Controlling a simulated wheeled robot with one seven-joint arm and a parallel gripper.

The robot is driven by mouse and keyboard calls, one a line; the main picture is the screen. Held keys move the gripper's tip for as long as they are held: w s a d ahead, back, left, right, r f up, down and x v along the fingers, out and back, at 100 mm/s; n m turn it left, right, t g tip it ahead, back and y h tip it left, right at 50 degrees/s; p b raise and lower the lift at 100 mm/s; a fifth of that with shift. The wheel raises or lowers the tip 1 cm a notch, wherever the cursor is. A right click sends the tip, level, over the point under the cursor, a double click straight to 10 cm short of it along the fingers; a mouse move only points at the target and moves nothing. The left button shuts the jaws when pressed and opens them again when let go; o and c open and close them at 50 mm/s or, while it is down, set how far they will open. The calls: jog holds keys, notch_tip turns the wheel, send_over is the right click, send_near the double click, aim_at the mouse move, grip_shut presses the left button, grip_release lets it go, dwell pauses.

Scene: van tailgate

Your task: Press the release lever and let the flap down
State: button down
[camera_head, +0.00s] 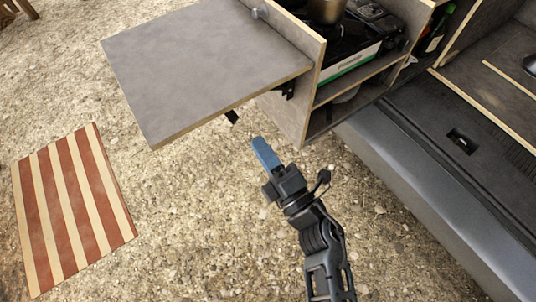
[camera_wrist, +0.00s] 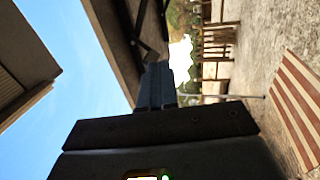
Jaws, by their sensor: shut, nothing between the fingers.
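The flap (camera_head: 205,70) is a grey panel with a pale wood edge, standing out level from the side of the van's kitchen box in the head view. A small black piece (camera_head: 232,117), perhaps the release lever, pokes out below its front edge. A black bracket (camera_head: 287,89) sits where the flap meets the box. My gripper (camera_head: 262,143) has blue fingers, shut and empty, just below and in front of that edge. In the wrist view the fingers (camera_wrist: 157,70) point toward the flap's dark underside (camera_wrist: 115,50) and black bracket parts (camera_wrist: 147,48); contact cannot be told.
The kitchen box (camera_head: 300,125) holds a stove and a pot (camera_head: 326,10). The van's grey bumper (camera_head: 430,190) runs along the right. A red-striped mat (camera_head: 75,205) lies on the gravel at left. The gravel below the flap looks clear.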

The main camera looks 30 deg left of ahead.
jog(key=b+x, duration=0.1)
jog(key=x, duration=0.7)
jog(key=shift+b, duration=0.3)
jog(key=shift+a+r, duration=0.2)
